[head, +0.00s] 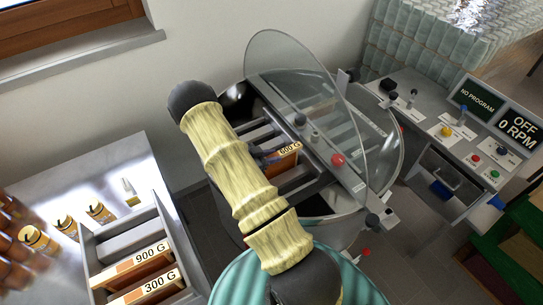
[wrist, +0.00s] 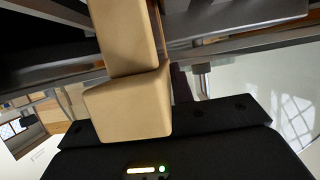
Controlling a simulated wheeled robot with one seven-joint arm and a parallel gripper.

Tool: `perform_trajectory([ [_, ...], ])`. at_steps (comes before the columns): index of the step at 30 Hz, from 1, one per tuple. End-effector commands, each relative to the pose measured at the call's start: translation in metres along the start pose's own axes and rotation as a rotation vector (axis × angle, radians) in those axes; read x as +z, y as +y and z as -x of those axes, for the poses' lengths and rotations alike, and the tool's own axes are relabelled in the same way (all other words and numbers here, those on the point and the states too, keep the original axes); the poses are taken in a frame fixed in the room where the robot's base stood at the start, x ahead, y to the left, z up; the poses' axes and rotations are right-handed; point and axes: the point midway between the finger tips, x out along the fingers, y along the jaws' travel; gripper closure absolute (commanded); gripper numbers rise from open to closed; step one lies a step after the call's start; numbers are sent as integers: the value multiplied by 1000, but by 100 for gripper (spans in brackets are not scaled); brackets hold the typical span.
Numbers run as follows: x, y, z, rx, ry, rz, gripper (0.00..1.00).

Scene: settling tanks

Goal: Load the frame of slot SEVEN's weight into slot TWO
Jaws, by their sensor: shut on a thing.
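A wooden frame (head: 284,161) with a white label shows inside the open round tank (head: 325,232). Its label ends in "00 G"; the first digit is too small to be sure of. My gripper (head: 265,156) is at the left end of this frame, shut on it, partly hidden by my arm. In the wrist view, a tan, block-shaped finger of my gripper (wrist: 128,60) rises in front of dark slot bars, and the held frame is mostly hidden. Slot numbers cannot be read, so I cannot tell which slot the frame is at.
A grey rack (head: 88,245) at lower left holds frames labelled 900 G (head: 140,262) and 300 G (head: 150,287). Small jars (head: 40,240) stand beside it. A clear lid (head: 290,75) stands raised over the tank. A control panel (head: 450,125) at right reads "OFF 0 RPM".

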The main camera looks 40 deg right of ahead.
Motion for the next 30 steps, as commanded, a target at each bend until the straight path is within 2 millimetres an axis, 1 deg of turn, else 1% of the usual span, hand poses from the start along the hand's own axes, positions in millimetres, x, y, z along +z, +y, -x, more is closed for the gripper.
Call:
perform_trajectory([
  [8, 4, 0, -2, 0, 3, -1, 100],
  [9, 4, 0, -2, 0, 3, -1, 75],
  [11, 4, 0, -2, 0, 2, -1, 63],
  [12, 4, 0, -2, 0, 2, -1, 55],
  [13, 4, 0, -2, 0, 2, -1, 51],
  [23, 5, 0, -2, 0, -1, 0, 51],
  [26, 1, 0, 0, 0, -1, -1, 51],
  [30, -11, -1, 5, -1, 0, -2, 51],
])
